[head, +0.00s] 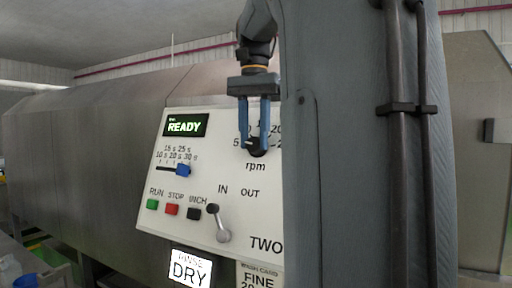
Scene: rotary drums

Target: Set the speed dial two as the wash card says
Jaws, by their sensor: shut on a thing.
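My gripper (257,142) has its two blue fingers down on the black speed dial (259,153), shut on it. The dial is at the top right of the white panel marked TWO, above the word rpm. Its scale shows 5, 10 and 20 in part; the fingers and a grey column hide the rest, and the pointer is too small to read. The wash card (259,274) is at the lower edge of the panel. It reads FINE with a line starting 20 below; its right side and bottom are cut off.
The panel (215,240) also carries a READY display (186,125), a blue slider (183,170), green, red and black buttons, and an IN/OUT lever (219,224). A DRY sign (190,268) hangs below. The grey column covers the panel's right side.

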